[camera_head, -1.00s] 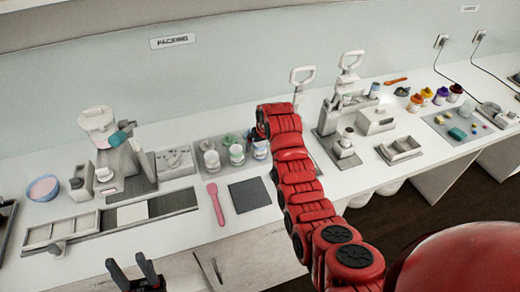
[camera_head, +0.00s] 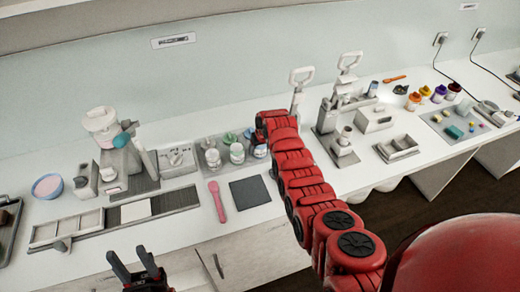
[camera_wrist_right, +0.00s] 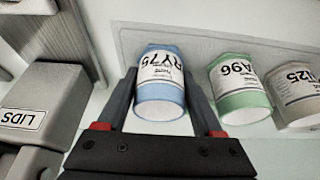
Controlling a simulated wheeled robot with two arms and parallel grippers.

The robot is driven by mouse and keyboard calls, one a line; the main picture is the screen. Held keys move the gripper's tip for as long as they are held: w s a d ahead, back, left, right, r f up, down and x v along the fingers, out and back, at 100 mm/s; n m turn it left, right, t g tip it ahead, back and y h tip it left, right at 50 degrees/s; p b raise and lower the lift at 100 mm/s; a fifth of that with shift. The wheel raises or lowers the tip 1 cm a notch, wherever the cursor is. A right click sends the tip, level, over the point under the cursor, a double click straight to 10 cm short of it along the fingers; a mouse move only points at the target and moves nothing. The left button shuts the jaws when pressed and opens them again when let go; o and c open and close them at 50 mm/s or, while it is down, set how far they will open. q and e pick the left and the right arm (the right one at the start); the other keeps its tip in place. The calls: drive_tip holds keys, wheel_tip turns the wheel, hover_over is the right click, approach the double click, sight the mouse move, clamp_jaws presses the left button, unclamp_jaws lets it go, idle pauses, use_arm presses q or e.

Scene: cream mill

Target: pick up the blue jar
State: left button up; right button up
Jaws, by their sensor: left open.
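The blue jar (camera_wrist_right: 158,82) has a white label and stands in the right wrist view between the two fingers of my right gripper (camera_wrist_right: 158,85). The fingers lie close along both its sides; I cannot tell whether they touch it. My left gripper (camera_head: 130,258) is open and empty in front of the counter, at the bottom of the head view.
A grey LIDS box (camera_wrist_right: 45,100) is on the left. A pink spatula (camera_head: 217,201) and a dark square mat (camera_head: 250,192) lie in front.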

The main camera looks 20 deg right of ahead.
drive_tip(key=c, duration=0.8)
drive_tip(key=shift+r, duration=0.15)
